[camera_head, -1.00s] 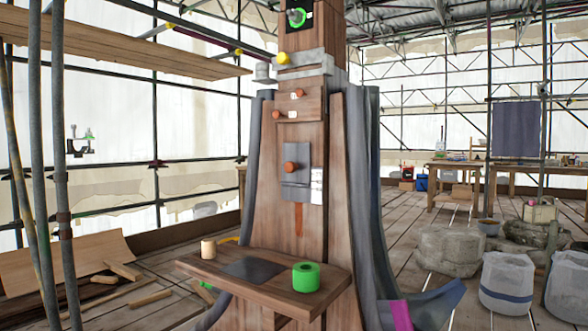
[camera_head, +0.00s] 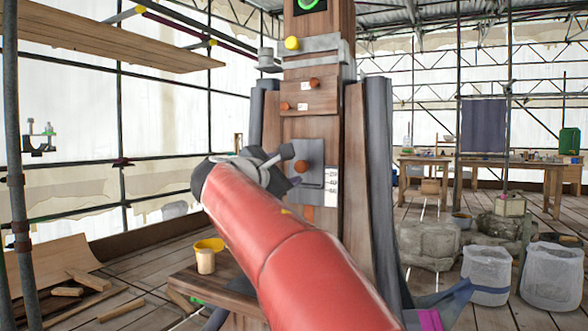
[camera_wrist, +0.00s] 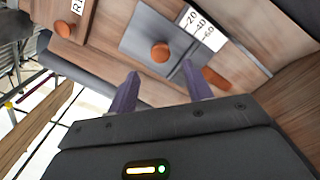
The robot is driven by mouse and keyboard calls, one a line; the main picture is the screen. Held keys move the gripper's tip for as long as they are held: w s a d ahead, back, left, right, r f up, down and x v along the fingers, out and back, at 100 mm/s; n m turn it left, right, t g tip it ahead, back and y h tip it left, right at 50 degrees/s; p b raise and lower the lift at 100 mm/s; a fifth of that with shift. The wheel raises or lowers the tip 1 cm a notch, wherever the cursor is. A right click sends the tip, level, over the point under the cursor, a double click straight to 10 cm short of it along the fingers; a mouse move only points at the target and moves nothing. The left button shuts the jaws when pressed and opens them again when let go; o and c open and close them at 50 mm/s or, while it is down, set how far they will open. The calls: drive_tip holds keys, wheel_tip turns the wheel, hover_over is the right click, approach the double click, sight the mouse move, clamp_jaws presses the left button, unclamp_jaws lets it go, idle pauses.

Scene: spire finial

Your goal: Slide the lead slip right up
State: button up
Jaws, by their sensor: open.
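The lead slip (camera_head: 313,150) is a grey plate with a round orange knob (camera_head: 302,166), on the front of the wooden spire post. A white scale (camera_head: 331,186) with numbers stands along its right edge. In the wrist view the slip (camera_wrist: 140,42) lies tilted, with its knob (camera_wrist: 160,53) and the scale reading 20, 40, 60. My gripper (camera_head: 290,167) is in front of the slip. In the wrist view its two purple fingers (camera_wrist: 160,72) are apart, with the knob just beyond the gap between their tips. Contact with the knob cannot be told.
An orange strip (camera_head: 308,213) shows below the slip. A wooden shelf (camera_head: 196,284) juts out below, mostly hidden by my red arm, with a pale cylinder (camera_head: 205,260) near its left end.

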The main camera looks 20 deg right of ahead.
sight(299, 167)
drive_tip(key=x, duration=0.6)
drive_tip(key=shift+w+d+p, duration=0.15)
drive_tip(key=shift+d+p, duration=0.1)
drive_tip(key=shift+p, duration=0.15)
clamp_jaws()
